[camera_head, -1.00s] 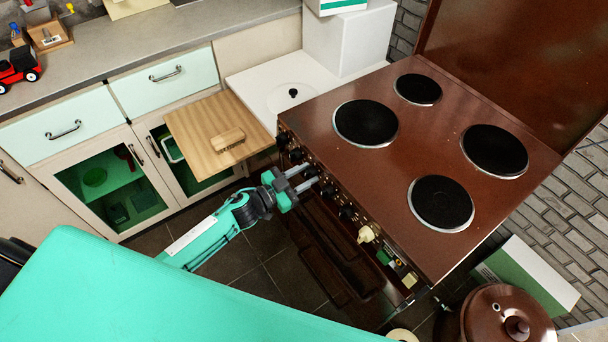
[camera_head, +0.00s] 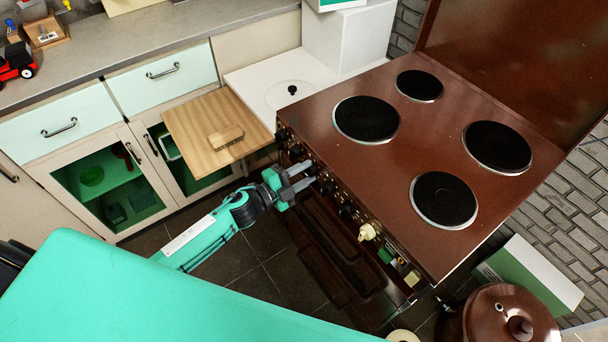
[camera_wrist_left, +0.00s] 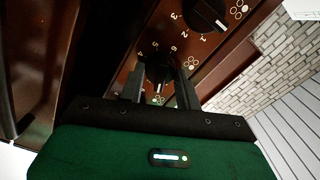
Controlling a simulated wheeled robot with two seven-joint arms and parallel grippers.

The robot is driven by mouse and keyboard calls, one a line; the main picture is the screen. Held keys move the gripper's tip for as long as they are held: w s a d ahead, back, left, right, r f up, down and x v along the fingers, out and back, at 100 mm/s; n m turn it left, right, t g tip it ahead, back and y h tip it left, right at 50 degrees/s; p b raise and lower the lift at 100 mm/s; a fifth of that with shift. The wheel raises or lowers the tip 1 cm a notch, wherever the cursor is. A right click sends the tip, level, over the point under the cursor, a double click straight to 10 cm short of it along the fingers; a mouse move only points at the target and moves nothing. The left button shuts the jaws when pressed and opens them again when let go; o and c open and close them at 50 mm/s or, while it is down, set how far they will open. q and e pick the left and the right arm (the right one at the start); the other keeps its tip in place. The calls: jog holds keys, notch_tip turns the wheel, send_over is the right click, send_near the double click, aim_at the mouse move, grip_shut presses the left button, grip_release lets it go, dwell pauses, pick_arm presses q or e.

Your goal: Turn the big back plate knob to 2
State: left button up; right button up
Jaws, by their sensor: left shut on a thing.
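The brown stove (camera_head: 440,140) has four black hot plates on top, two at the back and two in front. Its front panel carries a row of black knobs. My left gripper (camera_head: 313,173) reaches this row from the left. In the left wrist view my gripper (camera_wrist_left: 160,72) is shut on a black knob (camera_wrist_left: 158,73), with one finger on either side. The numbers 4, 5 and 6 show around this knob; its pointer setting is hard to read. A second black knob (camera_wrist_left: 207,14) with a white pointer mark sits to its upper right, beside 1, 2 and 3.
A wooden board (camera_head: 205,125) projects beside the stove's left side, near my arm. A cream knob-like piece (camera_head: 368,232) sits farther along the panel. A brown pot (camera_head: 500,315) stands at the lower right. Dark floor is clear below my left gripper.

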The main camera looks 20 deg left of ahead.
pick_arm(q)
jog(key=m+b, duration=0.1)
jog(key=m, duration=0.3)
jog(key=shift+f+m, duration=0.1)
jog(key=shift+m, duration=0.2)
pick_arm(e)
jog(key=shift+w+a+f, duration=0.1)
jog(key=shift+w+a, duration=0.2)
jog(key=shift+w, duration=0.2)
jog(key=shift+w+a, duration=0.25)
jog(key=shift+w, duration=0.2)
jog(key=shift+s, duration=0.25)
pick_arm(q)
jog(key=o, duration=0.9)
jog(key=shift+o, duration=0.2)
pick_arm(e)
jog(key=shift+d, duration=0.25)
pick_arm(q)
jog(key=shift+s, duration=0.15)
pick_arm(e)
jog(key=shift+w, duration=0.15)
